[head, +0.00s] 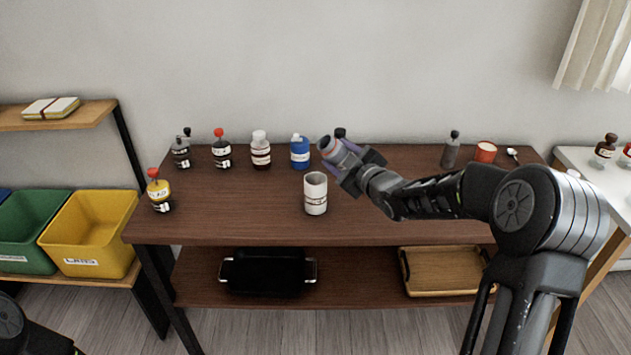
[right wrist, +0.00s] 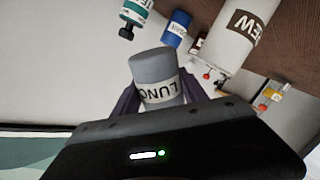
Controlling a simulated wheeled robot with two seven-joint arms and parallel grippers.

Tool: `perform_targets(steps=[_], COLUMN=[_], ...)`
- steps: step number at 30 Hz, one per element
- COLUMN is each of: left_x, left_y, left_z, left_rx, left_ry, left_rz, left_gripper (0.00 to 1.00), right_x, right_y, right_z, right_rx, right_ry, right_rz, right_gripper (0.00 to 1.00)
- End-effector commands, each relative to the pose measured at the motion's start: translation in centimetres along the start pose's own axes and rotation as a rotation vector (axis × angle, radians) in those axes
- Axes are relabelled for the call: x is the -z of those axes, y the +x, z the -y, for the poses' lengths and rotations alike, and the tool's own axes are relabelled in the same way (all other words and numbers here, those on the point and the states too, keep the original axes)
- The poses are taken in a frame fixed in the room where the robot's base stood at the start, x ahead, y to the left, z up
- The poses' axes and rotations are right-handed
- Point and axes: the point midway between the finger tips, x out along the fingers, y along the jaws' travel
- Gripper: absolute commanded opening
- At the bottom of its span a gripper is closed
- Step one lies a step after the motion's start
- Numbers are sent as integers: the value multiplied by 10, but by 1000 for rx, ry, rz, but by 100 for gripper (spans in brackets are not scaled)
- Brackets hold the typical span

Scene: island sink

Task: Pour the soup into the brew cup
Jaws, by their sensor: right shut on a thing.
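The brew cup (head: 316,193) is a white cylinder with a dark label band, standing upright on the brown table near its middle. In the right wrist view the brew cup (right wrist: 238,38) shows at the upper right with "EW" readable. My right gripper (head: 343,158) is shut on a grey container with a white label reading "LUNC", the lunch container (right wrist: 155,78). In the head view the lunch container (head: 329,146) is tilted up and left, above and behind the brew cup and apart from it. Soup inside it cannot be made out clearly. My left gripper is out of view.
Several bottles stand at the back, including a blue one (head: 299,152) and a white-capped one (head: 260,150). A yellow bottle (head: 159,190) is at the left edge. A grey bottle (head: 450,150) and orange cup (head: 486,152) stand right. The table front is clear.

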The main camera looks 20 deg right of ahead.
Motion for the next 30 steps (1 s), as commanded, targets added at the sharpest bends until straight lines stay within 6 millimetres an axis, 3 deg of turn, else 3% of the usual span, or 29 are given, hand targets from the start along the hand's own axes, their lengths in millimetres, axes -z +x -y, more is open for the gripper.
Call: perform_targets(steps=[5,15,22,30], left_x=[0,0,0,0], left_y=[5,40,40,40], left_z=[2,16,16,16], left_rx=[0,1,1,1], left_ry=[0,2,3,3], left_rz=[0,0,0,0], left_gripper=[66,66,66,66], right_x=[-12,-58,-58,-58], right_y=[0,4,2,2], right_z=[-3,14,8,7], right_rx=[-2,-2,-1,0], right_ry=[183,507,653,683], right_rz=[-47,-136,-176,-185], right_gripper=[0,0,0,0])
